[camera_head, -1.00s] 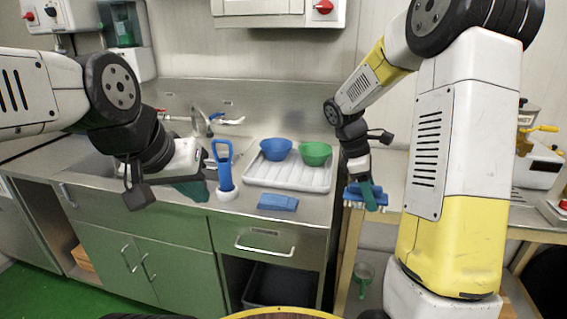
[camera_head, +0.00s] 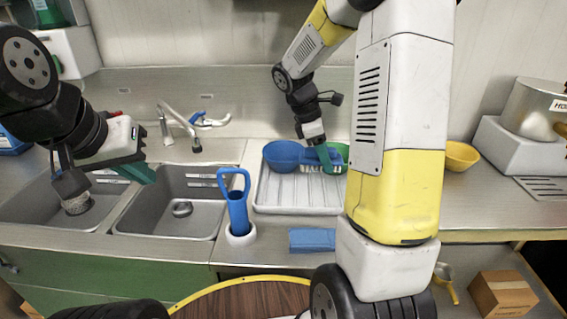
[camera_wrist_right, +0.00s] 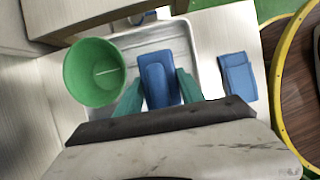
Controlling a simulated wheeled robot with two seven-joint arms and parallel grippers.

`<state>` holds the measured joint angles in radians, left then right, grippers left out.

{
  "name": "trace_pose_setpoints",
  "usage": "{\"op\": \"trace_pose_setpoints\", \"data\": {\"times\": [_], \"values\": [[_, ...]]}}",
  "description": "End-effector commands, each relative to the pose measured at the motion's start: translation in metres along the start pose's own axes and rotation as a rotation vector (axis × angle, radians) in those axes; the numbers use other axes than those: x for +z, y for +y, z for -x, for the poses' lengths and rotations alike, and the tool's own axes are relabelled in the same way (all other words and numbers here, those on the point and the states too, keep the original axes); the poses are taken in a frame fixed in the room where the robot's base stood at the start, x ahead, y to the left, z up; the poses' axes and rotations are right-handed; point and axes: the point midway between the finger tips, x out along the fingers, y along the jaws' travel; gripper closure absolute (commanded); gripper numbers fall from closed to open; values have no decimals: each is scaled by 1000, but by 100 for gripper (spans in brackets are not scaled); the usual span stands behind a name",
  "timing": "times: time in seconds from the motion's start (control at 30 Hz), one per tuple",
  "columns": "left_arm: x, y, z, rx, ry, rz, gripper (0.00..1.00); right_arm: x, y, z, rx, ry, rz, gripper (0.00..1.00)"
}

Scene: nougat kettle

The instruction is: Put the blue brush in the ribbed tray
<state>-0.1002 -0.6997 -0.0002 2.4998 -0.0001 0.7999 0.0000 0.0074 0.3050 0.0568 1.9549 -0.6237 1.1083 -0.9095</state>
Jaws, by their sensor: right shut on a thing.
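My right gripper (camera_head: 326,160) is over the back right part of the ribbed tray (camera_head: 285,190). It is shut on the blue brush (camera_head: 318,155), whose pale bristles point down. In the right wrist view the blue brush (camera_wrist_right: 158,78) sits between the green fingers, with the ribbed tray (camera_wrist_right: 209,62) behind it. I cannot tell whether the bristles touch the tray. My left gripper (camera_head: 142,172) hangs over the sinks, and I cannot tell whether its fingers are apart.
A blue bowl (camera_head: 282,154) and a green bowl (camera_head: 343,152) are at the tray's back, close to the brush. A blue scoop (camera_head: 237,200) stands in a white holder left of the tray. A folded blue cloth (camera_head: 312,240) lies in front. The tray's front is clear.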

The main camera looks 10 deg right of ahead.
Motion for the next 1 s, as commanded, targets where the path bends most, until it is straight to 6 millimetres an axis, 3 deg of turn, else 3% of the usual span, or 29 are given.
{"op": "trace_pose_setpoints", "data": {"times": [0.3, 0.7, 1.0], "values": [[0, 0, 0, 0, 0, 0, 100, -20, -1, -48, -4, -1, 2, 100], [0, 0, 0, 0, 0, 0, 100, -36, -1, -88, -3, -1, 3, 100], [0, 0, 0, 0, 0, 0, 100, -38, 0, -92, -1, 0, 0, 100]]}}
